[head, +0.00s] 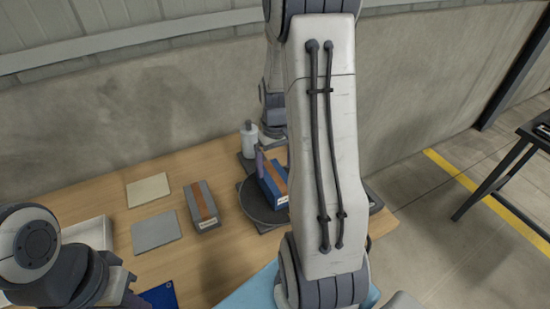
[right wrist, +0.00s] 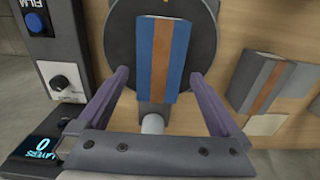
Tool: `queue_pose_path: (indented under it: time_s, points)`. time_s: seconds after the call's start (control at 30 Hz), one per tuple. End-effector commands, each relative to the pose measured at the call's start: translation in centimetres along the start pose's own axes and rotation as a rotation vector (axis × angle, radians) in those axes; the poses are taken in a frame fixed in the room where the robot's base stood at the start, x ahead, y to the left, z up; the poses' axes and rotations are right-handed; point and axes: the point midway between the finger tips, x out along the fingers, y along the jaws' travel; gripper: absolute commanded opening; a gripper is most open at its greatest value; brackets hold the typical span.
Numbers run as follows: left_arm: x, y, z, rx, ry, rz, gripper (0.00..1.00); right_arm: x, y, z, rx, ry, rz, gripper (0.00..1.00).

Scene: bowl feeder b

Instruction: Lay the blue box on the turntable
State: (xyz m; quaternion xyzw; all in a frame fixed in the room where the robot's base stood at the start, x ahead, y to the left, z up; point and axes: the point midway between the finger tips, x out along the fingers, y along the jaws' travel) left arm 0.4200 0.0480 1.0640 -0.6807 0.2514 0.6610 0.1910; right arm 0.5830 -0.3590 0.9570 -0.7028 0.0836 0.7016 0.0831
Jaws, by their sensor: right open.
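The blue box (head: 273,190), with a brown stripe, lies on the dark round turntable (head: 248,206) in the head view. In the right wrist view the box (right wrist: 147,60) rests on the turntable (right wrist: 118,35), its long side pointing toward my gripper. My right gripper (right wrist: 158,75) is open, with one purple finger on each side of the box and gaps between. In the head view my right arm hides part of the turntable and most of that gripper. My left arm is at the lower left; its fingers cannot be made out.
A grey box with a brown stripe (head: 202,205) stands left of the turntable, near a grey pad (head: 156,232) and a beige pad (head: 148,190). A white bottle (head: 249,138) stands behind. A control panel with knob (right wrist: 62,82) flanks the turntable.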

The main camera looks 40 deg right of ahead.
Motion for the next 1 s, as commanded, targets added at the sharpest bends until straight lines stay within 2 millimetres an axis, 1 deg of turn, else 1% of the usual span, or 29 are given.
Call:
queue_pose_path:
  time_s: [0.03, 0.2, 0.43, 0.47, 0.53, 0.57, 0.67, 0.7, 0.77, 0.8, 0.87, 0.9, 0.97, 1.0]
  points:
    - [0.1, 0.0, 0.0, 0.000, 0.000, 0.000, 0.00, -0.9, 0.0, -0.1, 0.000, 0.004, 0.001, 1.00]
    - [0.1, 0.0, 0.0, 0.000, 0.000, 0.000, 0.00, -2.7, 0.0, 0.0, 0.000, 0.001, 0.000, 1.00]
    - [0.1, 0.0, 0.0, 0.000, 0.000, 0.000, 0.00, -3.2, -0.1, 0.0, -0.003, -0.001, 0.000, 1.00]
    - [0.1, 0.0, 0.0, 0.000, 0.000, 0.000, 0.00, -3.3, -0.4, 0.0, -0.008, -0.001, -0.001, 1.00]
    - [0.1, 0.0, 0.0, 0.000, 0.000, 0.000, 0.00, -3.7, -1.9, 0.1, -0.037, 0.002, -0.002, 1.00]
    - [0.1, 0.0, 0.0, 0.000, 0.000, 0.000, 0.00, -4.0, -2.9, 0.2, -0.057, 0.005, -0.003, 1.00]
    - [0.1, 0.0, 0.0, 0.000, 0.000, 0.000, 0.00, -5.5, -8.0, 1.1, -0.162, 0.015, -0.009, 1.00]
    - [0.1, 0.0, 0.0, 0.000, 0.000, 0.000, 0.00, -6.2, -10.5, 2.0, -0.217, 0.018, -0.013, 1.00]
    - [0.1, 0.0, 0.0, 0.000, 0.000, 0.000, 0.00, -7.2, -14.2, 3.8, -0.304, 0.025, -0.021, 1.00]
    - [0.1, 0.0, 0.0, 0.000, 0.000, 0.000, 0.00, -7.8, -16.5, 5.3, -0.363, 0.027, -0.027, 1.00]
    - [0.1, 0.0, 0.0, 0.000, 0.000, 0.000, 0.00, -8.6, -19.5, 7.9, -0.450, 0.030, -0.037, 1.00]
    - [0.1, 0.0, 0.0, 0.000, 0.000, 0.000, 0.00, -9.1, -21.2, 9.8, -0.508, 0.031, -0.044, 1.00]
    - [0.1, 0.0, 0.0, 0.000, 0.000, 0.000, 0.00, -9.6, -23.2, 12.6, -0.591, 0.031, -0.054, 1.00]
    - [0.1, 0.0, 0.0, 0.000, 0.000, 0.000, 0.00, -9.9, -24.2, 14.5, -0.642, 0.030, -0.061, 1.00]
